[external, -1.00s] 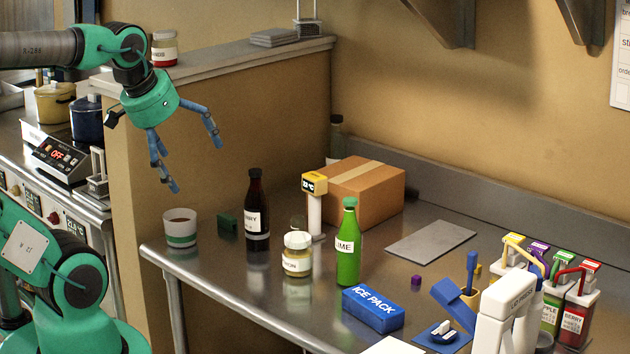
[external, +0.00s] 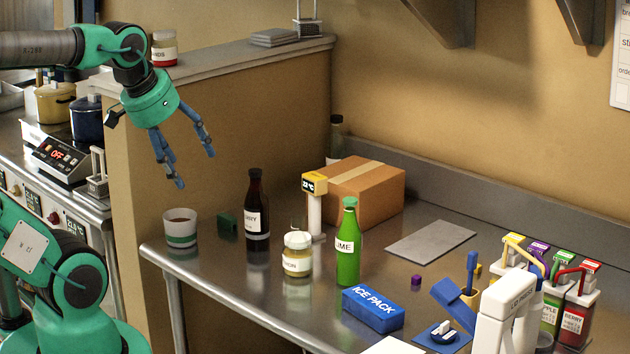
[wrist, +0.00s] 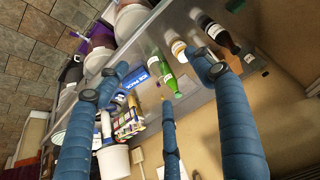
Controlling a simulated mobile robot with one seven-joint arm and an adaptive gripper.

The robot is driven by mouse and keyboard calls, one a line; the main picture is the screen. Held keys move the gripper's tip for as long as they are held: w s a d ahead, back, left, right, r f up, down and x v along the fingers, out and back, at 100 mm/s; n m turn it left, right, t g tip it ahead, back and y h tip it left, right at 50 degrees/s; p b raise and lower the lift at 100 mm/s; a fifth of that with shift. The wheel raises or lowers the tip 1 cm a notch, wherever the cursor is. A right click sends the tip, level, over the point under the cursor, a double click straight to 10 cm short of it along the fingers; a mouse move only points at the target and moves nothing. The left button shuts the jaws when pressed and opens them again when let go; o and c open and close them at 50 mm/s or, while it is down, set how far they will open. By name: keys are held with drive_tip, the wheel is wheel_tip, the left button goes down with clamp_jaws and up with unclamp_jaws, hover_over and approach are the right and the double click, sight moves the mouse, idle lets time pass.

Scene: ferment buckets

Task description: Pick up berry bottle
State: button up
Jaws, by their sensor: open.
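The berry bottle (external: 257,215) is dark with a black cap and a white label, partly readable as "RRY". It stands upright on the steel table, left of the lemon jar and the green lime bottle. In the wrist view the dark bottle (wrist: 220,35) lies toward the upper right, near a fingertip. My gripper (external: 196,169) has blue fingers, is open and empty, and hangs in the air above and to the left of the bottle, apart from it. Its spread fingers also show in the wrist view (wrist: 158,90).
A lime bottle (external: 348,245), a lemon jar (external: 297,256) and a yellow-topped thermometer post (external: 314,205) stand right of the bottle. A cardboard box (external: 375,195) is behind. A partition wall (external: 220,130) rises at the back.

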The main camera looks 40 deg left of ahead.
drive_tip(key=n+g+p, duration=0.6)
drive_tip(key=n+p, duration=0.1)
drive_tip(key=p, duration=0.4)
hover_over(255, 196)
drive_tip(key=w+a, duration=0.1)
drive_tip(key=f, duration=1.4)
drive_tip(key=shift+w+a, duration=0.15)
drive_tip(key=shift+a, duration=0.05)
drive_tip(key=shift+f, duration=0.2)
drive_tip(key=shift+f, duration=4.3)
drive_tip(key=shift+f, duration=0.1)
